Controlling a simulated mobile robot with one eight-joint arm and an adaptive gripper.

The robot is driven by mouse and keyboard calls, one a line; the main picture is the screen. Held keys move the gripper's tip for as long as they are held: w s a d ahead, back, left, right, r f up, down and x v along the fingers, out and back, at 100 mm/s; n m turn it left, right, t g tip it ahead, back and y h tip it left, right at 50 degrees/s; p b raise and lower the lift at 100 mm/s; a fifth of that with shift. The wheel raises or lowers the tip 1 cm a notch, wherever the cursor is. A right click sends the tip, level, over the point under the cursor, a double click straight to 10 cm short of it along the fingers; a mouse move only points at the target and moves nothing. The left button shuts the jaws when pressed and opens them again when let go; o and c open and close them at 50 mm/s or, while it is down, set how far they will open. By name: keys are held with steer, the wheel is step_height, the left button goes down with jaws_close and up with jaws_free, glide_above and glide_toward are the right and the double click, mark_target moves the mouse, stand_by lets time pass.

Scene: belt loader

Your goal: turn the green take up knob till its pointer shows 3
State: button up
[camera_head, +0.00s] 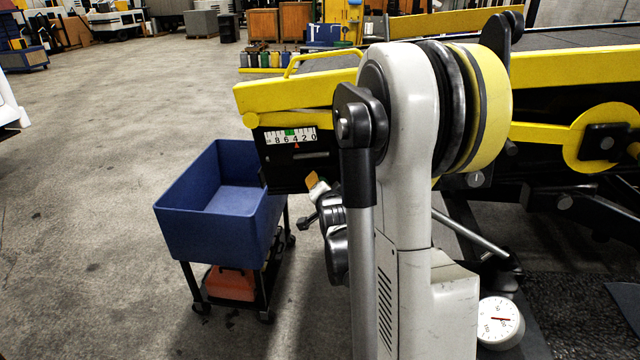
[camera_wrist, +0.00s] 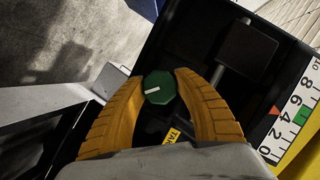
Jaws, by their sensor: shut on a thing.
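The green take up knob (camera_wrist: 159,87) is eight-sided with a white line across its face. It sits between the two orange-yellow fingers of my gripper (camera_wrist: 160,92), which are shut on it. In the head view my gripper (camera_head: 313,182) is partly seen below the scale; the knob cannot be made out there. The white scale (camera_head: 289,136), marked 0 to 8 and beyond, has a green patch. Its red pointer (camera_head: 297,145) stands near the 4, perhaps slightly towards 2. In the wrist view the red pointer (camera_wrist: 274,111) also stands near the 4.
A blue bin (camera_head: 215,215) on a black cart stands left of the loader, with an orange box (camera_head: 230,283) below. A white dial gauge (camera_head: 499,322) is at the lower right. A dark square block (camera_wrist: 247,48) lies beyond the knob.

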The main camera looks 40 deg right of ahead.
steer(key=n+g+h, duration=0.1)
steer(key=n+g, duration=0.1)
steer(key=n, duration=0.1)
steer(key=shift+n+g+h, duration=0.6)
steer(key=shift+n+g, duration=0.2)
steer(key=shift+n, duration=0.6)
steer(key=o, duration=1.2)
steer(key=shift+s, duration=0.1)
steer(key=v, duration=1.2)
